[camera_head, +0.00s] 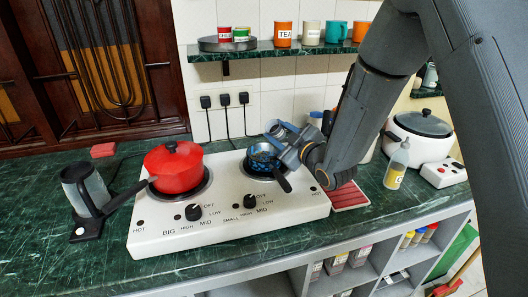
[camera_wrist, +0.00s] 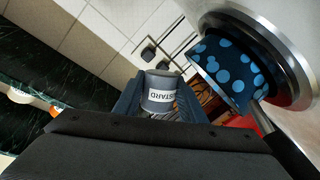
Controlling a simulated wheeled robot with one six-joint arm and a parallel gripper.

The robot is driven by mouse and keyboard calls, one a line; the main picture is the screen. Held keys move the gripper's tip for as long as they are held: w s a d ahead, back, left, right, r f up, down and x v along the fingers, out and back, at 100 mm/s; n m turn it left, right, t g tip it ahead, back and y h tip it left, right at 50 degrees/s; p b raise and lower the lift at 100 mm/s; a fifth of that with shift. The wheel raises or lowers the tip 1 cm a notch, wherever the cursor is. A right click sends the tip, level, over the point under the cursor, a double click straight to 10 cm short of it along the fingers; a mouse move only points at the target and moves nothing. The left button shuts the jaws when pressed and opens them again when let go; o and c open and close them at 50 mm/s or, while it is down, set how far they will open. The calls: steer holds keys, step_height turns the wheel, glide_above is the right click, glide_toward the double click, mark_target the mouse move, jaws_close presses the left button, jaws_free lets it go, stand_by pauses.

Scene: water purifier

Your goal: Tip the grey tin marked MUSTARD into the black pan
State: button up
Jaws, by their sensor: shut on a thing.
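The grey tin marked MUSTARD (camera_wrist: 160,92) is between the blue fingers of my gripper (camera_wrist: 160,100) in the wrist view, its label facing the camera. My gripper (camera_head: 288,140) is shut on it. In the head view the tin is small and partly hidden by the fingers, close above the right-hand burner's pan. It looks tilted; its contents cannot be seen. The black pan (camera_head: 262,156) with blue spots sits on the small burner, its dark handle pointing toward the front right. The pan also shows in the wrist view (camera_wrist: 228,75), beside the tin.
A red lidded pot (camera_head: 174,168) sits on the left burner of the white stove (camera_head: 225,225). A shelf (camera_head: 270,50) with several tins and mugs hangs behind. A glass jug (camera_head: 90,190) stands left.

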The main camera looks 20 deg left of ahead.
steer(key=w+m, duration=0.1)
steer(key=w+d+f+m, duration=0.1)
steer(key=m, duration=0.1)
steer(key=shift+w+d, duration=0.1)
steer(key=shift+d, duration=0.05)
steer(key=shift+w+d+f+m+g+p, duration=0.3)
steer(key=shift+w+m, duration=0.25)
steer(key=shift+m, duration=0.4)
steer(key=shift+w+d+f+m+g+p, duration=0.2)
steer(key=shift+w+d+f+m+g, duration=0.25)
steer(key=shift+m, duration=0.5)
steer(key=shift+w+a+r, duration=0.1)
steer(key=shift+a+r, duration=0.05)
